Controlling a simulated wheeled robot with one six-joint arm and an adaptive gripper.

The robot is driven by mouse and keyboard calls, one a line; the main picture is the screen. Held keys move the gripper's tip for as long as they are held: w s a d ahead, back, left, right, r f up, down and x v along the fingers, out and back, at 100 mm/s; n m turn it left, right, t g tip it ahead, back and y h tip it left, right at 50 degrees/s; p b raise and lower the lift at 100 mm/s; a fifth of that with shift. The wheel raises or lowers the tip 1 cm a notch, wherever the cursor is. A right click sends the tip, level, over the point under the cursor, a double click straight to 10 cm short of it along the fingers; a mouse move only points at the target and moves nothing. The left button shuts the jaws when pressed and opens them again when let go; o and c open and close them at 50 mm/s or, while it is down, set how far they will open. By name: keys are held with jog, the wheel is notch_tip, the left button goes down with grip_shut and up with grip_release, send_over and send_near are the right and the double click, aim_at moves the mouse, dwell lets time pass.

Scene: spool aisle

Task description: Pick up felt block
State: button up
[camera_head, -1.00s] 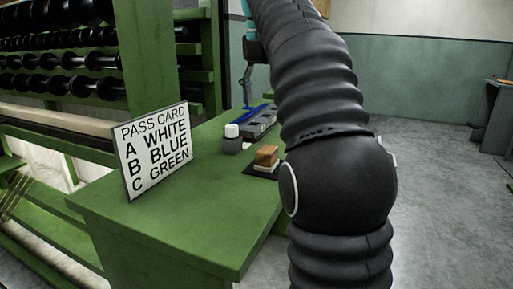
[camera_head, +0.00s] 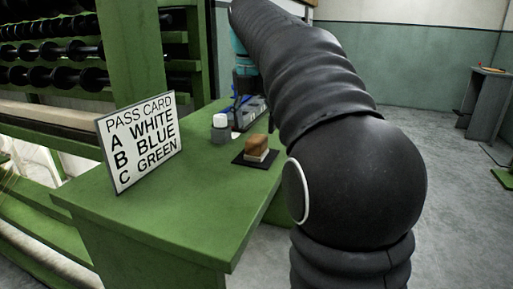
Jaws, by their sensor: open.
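The felt block (camera_head: 257,143), with a brown top and a pale underside, rests on a small dark mat (camera_head: 240,159) on the green bench (camera_head: 200,190). Nothing holds it. My gripper (camera_head: 244,90) is small and dark below the teal wrist part, beyond the block and above the far part of the bench. It is open, partly hidden by my arm, and apart from the block.
A white-capped grey bottle (camera_head: 220,128) stands left of the block. A grey tray (camera_head: 250,112) with blue items lies behind. A pass card (camera_head: 142,143) stands at the bench's left. A rack of black spools (camera_head: 50,50) rises behind.

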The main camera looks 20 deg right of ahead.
aim_at(256, 138)
jog(key=f, duration=0.4)
jog(key=shift+d+f+b, duration=0.25)
jog(key=shift+b, duration=0.15)
jog(key=c, duration=1.2)
